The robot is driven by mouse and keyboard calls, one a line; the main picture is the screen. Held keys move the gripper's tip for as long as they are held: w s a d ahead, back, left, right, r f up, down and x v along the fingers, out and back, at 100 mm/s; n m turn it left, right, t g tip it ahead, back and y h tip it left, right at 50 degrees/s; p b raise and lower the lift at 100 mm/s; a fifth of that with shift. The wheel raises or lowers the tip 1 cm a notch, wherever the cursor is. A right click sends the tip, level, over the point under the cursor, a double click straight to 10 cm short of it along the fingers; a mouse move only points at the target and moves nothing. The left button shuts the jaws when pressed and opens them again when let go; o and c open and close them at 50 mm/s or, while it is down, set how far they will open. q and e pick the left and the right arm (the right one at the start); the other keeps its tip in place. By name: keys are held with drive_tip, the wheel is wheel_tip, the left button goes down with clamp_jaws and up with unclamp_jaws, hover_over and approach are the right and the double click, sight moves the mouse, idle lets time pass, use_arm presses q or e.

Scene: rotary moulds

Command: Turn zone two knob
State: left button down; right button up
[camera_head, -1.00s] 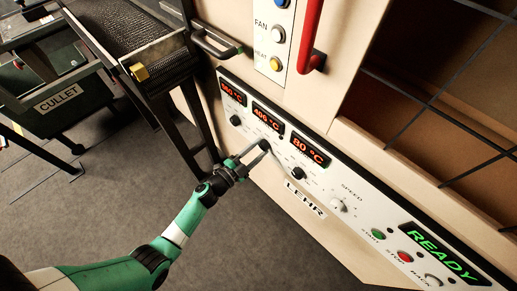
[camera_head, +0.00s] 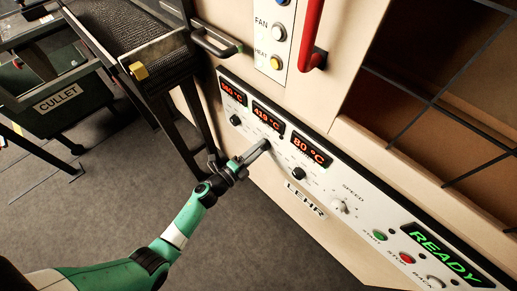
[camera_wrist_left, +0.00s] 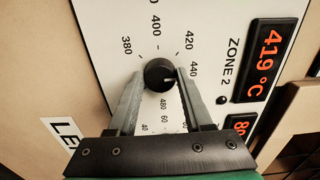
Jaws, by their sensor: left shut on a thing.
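The zone 2 knob (camera_wrist_left: 160,75) is black and round, set in a white dial with printed numbers around it. Its pale pointer mark sits on the lower right of the knob in the left wrist view. The zone 2 display (camera_wrist_left: 262,60) reads 419 °C and also shows in the head view (camera_head: 268,117). My left gripper (camera_head: 264,146) reaches the panel at the middle knob. In the left wrist view its two fingers (camera_wrist_left: 160,82) are shut on the knob, one on each side. My right gripper is not in view.
Another black knob (camera_head: 236,120) sits to the left and one (camera_head: 299,173) to the right. The 80 °C display (camera_head: 309,150) is nearby. A metal handle (camera_head: 217,42) and a red handle (camera_head: 311,40) stick out above. Green and red buttons lie lower right.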

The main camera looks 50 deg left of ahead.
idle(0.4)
use_arm(q)
drive_tip(key=shift+c, duration=1.6)
unclamp_jaws()
drive_tip(key=s+p, duration=0.3)
drive_tip(key=s, duration=0.8)
drive_tip(key=shift+s+d+p, duration=0.15)
drive_tip(key=shift+s+p, duration=0.2)
